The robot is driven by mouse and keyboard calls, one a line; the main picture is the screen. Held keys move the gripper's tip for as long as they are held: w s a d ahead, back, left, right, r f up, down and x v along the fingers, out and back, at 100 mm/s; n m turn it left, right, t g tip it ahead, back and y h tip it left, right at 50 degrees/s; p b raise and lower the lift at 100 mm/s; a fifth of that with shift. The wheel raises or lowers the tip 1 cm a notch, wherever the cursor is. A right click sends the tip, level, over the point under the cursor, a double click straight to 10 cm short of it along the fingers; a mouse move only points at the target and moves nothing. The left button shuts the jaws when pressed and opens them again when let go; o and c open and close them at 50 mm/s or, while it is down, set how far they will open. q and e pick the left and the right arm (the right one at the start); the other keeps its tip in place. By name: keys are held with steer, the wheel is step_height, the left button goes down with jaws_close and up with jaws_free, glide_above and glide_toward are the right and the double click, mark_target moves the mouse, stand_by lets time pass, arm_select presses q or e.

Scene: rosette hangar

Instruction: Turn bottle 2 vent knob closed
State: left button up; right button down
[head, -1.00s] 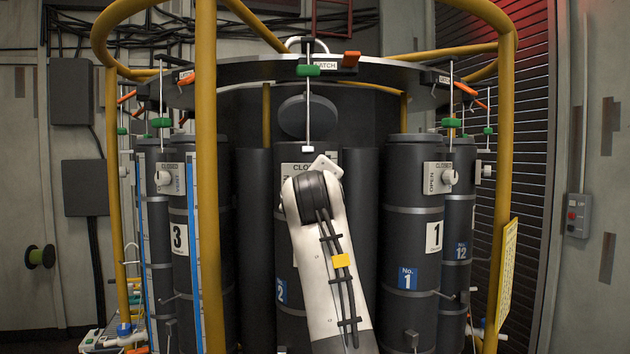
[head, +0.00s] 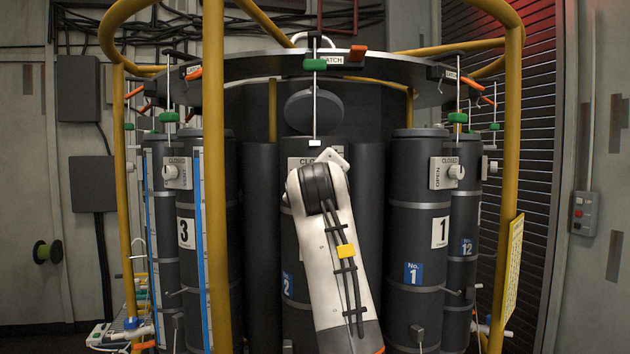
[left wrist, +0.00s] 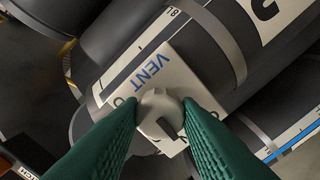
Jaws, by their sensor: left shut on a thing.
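Bottle 2 (head: 298,318) is the dark grey cylinder in the middle of the head view, with a blue label bearing a 2, partly behind my left arm. In the left wrist view, its pale vent plate (left wrist: 184,53) carries the word VENT. The white vent knob (left wrist: 158,103) stands on this plate, with a dark mark on its face. The green fingers of my left gripper (left wrist: 160,118) are shut on the knob from both sides. In the head view, my arm hides the gripper and knob. Part of the CLOSED lettering shows above my arm; the knob's setting is unclear.
Bottle 3 (head: 187,285) stands left and bottle 1 (head: 413,315) right, each with its own vent knob. Yellow rails (head: 214,120) surround the rack. A rod with a green handle (head: 316,63) hangs above bottle 2. A control box (head: 584,213) is on the right wall.

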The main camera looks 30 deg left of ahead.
arm_select(q)
steer(key=shift+f+m+b, duration=0.15)
steer(key=shift+m+b, duration=5.15)
steer(key=shift+m, duration=3.3)
steer(key=o, duration=1)
steer(key=shift+w+a, duration=0.1)
